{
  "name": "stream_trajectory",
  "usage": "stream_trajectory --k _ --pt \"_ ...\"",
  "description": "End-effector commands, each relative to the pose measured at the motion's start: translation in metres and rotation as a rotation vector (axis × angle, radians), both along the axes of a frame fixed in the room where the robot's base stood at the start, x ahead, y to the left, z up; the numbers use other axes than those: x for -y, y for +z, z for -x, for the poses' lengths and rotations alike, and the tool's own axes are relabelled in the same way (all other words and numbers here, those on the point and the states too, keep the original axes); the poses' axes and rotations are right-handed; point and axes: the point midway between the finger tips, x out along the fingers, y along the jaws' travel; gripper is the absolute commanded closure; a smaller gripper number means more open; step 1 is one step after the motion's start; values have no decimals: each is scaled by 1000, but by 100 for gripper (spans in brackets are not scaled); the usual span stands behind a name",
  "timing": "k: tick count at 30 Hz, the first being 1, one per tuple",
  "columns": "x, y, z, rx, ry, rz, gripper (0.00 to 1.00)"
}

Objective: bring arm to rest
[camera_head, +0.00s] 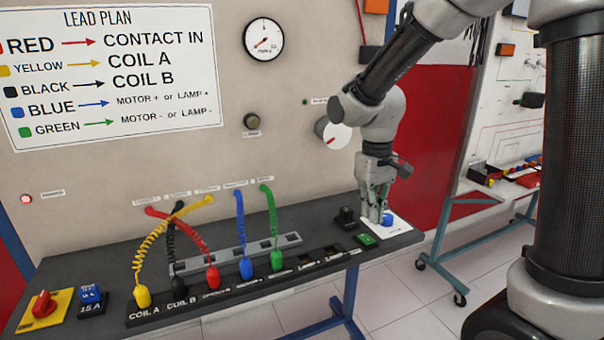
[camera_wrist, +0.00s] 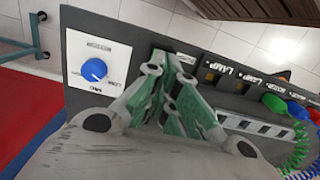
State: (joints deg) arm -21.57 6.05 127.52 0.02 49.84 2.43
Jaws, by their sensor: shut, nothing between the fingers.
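My gripper (camera_head: 374,214) is shut and empty, pointing down over the right end of the bench. It stands beside a blue knob (camera_head: 388,219) on a white plate (camera_head: 399,228); in the head view the fingertips overlap the plate, and I cannot tell if they touch it. In the wrist view my gripper (camera_wrist: 168,98) is at the centre, with the blue knob (camera_wrist: 94,69) to its left and apart from the fingers. My arm comes down from the upper right.
The dark bench (camera_head: 75,262) carries a socket row with yellow (camera_head: 142,297), black, red (camera_head: 212,279), blue (camera_head: 246,268) and green (camera_head: 277,261) plugs on coiled leads. A black switch (camera_head: 346,217) and a green button (camera_head: 366,239) are near my gripper. The panel rises behind.

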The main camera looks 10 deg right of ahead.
Motion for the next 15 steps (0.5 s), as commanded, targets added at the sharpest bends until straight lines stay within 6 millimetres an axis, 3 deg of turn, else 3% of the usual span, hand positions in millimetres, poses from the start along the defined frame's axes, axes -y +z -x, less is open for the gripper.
stream_trajectory --k 7,15 --pt "55 46 69 58 -60 -22 100" --pt "114 92 144 261 -216 -64 100"
